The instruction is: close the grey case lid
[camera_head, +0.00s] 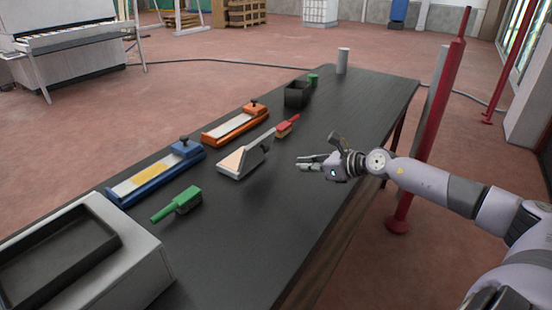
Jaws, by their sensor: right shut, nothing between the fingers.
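The small light grey case (230,166) lies on the black table, left of my right gripper. Its lid (255,156) stands raised at a slant along the right side, and a beige inside shows at the left. My right gripper (301,163) is shut and empty, held above the table to the right of the case and apart from it. My left gripper is not in view.
On the black table (330,140) are a green brush (178,203), a red brush (287,126), blue (155,175) and orange (235,123) tools, a black bin (297,94) and a grey cylinder (342,60). A large grey box (125,270) is nearest. A red post (440,110) stands right.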

